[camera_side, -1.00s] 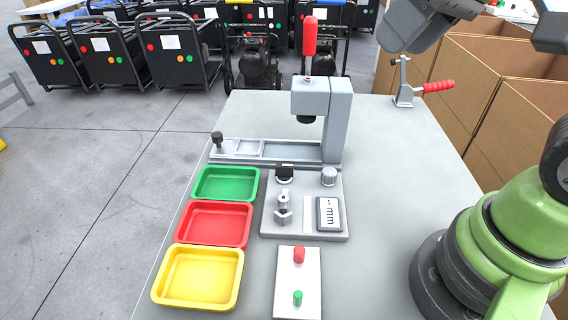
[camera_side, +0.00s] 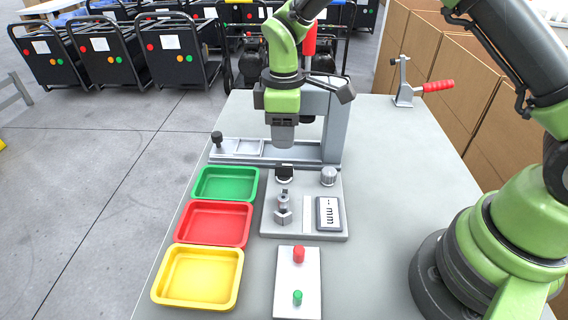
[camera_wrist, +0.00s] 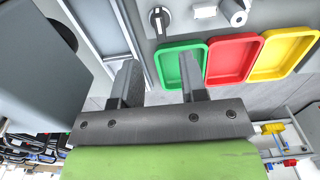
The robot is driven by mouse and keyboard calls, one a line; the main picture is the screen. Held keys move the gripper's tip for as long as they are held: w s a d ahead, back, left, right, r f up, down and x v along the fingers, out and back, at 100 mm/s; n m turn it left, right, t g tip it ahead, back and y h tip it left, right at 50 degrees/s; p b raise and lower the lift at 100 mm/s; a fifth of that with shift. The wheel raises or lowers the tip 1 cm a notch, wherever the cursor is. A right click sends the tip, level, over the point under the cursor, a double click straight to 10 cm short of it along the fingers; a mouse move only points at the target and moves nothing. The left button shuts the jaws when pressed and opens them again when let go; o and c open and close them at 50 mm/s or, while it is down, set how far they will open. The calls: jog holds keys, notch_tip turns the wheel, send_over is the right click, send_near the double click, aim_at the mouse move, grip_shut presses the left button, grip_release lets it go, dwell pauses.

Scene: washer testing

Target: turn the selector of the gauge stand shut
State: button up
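The gauge stand (camera_side: 270,228) is a grey plate in the middle of the table. It carries a small "-- mm" display (camera_side: 328,213), a metal probe post (camera_side: 283,208), a ribbed silver knob (camera_side: 328,176) and a black selector (camera_side: 285,175) at its back left. In the wrist view the selector (camera_wrist: 158,20) is a round dark knob with a pale bar, beyond my fingertips. My gripper (camera_side: 284,146) points down just above and behind the selector, apart from it. In the wrist view my gripper (camera_wrist: 160,62) has its two fingers spread with nothing between them.
A grey press (camera_side: 336,120) stands close behind and right of my gripper. Green (camera_side: 226,184), red (camera_side: 213,223) and yellow (camera_side: 198,277) trays line the left. A button plate (camera_side: 298,278) lies in front. A red-handled clamp (camera_side: 405,95) stands at back right. The table's right is clear.

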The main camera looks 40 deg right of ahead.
aim_at(284, 164)
notch_tip(284, 164, down, 9)
jog(key=shift+r, duration=0.2)
grip_shut()
